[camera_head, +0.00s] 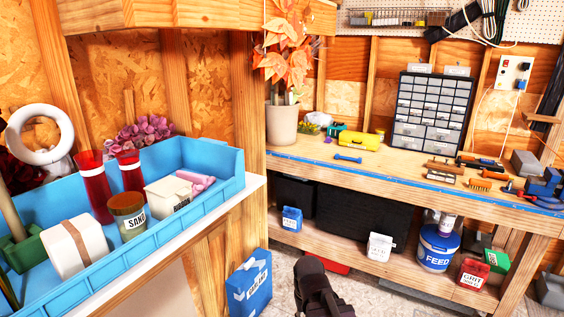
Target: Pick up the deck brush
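On the right part of the wooden workbench (390,176) lie small brush-like things. I cannot tell for sure which is the deck brush. My gripper (312,268) is a dark shape at the bottom middle, over the floor and well apart from the bench. Its fingers are not clear, and I see nothing held in it.
A blue tray (225,160) with red tumblers, a sand jar and a ribbon box stands at left. On the bench are a blue dumbbell-shaped thing (347,158), a yellow case (360,139) and a drawer cabinet (430,111). The lower shelf holds a feed tub (437,247) and small boxes.

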